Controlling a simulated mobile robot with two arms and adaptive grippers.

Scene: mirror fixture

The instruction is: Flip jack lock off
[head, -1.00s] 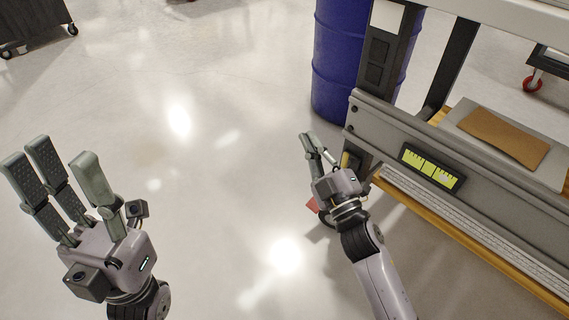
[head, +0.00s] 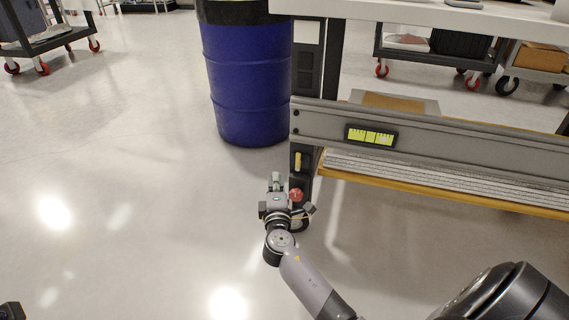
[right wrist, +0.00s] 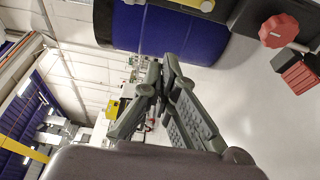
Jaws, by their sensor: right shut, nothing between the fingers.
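A red knob (head: 296,194) sits low on the dark leg at the left end of the grey fixture, above a caster. It also shows at the upper right of the right wrist view (right wrist: 279,31), with a red block-like piece (right wrist: 298,75) below it. Which part is the jack lock, I cannot tell. A yellow handle (head: 298,161) is higher on the leg. My right gripper (head: 276,178) is shut and empty, just left of the red knob. Its fingertips (right wrist: 158,78) meet, apart from the knob. My left gripper's fingers are out of view.
A blue drum (head: 247,85) stands behind the gripper, left of the fixture. The fixture's grey beam (head: 440,143) and a yellow-edged lower shelf (head: 440,200) extend to the right. Carts stand at the back. The floor to the left is open.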

